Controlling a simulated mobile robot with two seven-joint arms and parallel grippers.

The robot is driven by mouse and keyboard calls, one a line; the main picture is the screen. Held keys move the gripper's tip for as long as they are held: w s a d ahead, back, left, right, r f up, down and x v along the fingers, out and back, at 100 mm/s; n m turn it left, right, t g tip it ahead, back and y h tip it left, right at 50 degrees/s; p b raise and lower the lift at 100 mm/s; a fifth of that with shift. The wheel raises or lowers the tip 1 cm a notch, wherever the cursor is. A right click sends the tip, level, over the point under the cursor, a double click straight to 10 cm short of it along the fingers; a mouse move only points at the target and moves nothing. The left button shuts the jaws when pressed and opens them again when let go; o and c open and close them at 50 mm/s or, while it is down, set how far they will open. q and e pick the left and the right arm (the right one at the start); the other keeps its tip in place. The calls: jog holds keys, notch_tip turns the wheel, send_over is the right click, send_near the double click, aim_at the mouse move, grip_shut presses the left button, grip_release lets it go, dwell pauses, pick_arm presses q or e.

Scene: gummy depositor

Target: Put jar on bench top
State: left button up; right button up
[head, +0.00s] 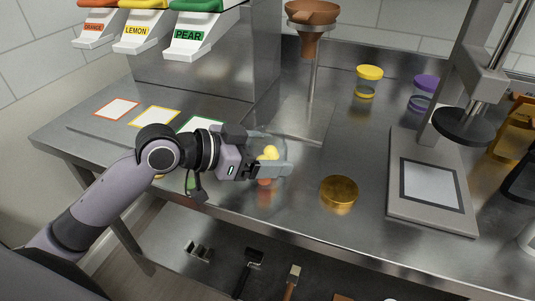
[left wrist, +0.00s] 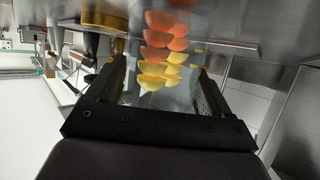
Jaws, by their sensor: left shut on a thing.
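A clear jar (head: 268,154) with yellow and orange-red gummies inside is between the fingers of my left gripper (head: 279,152). The gripper is shut on the jar's sides. In the left wrist view, the jar (left wrist: 160,45) shows between both fingers, with orange-red and yellow pieces stacked in it. The steel bench top (head: 225,195) lies below. The jar is near its front edge, left of a gold lid (head: 339,190). I cannot tell whether the jar's base touches the bench. My right gripper is not in view.
Orange, lemon and pear dispensers (head: 188,37) hang at the upper left above coloured squares. A copper funnel (head: 311,15) stands behind. Yellow-lidded (head: 369,72) and purple-lidded jars stand at the back right. A press with a grey scale-like base (head: 404,215) is at right. Tools lie on the lower shelf.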

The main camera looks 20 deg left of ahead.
pick_arm(q)
jog(key=shift+f, duration=0.2)
jog(key=o, duration=1.4)
jog(key=shift+r, duration=0.2)
jog(key=shift+s+a, duration=0.15)
jog(key=shift+a, duration=0.1)
jog(key=b+v, duration=0.1)
jog(key=v, duration=1)
jog(key=shift+s, duration=0.2)
jog(key=shift+a+r, duration=0.1)
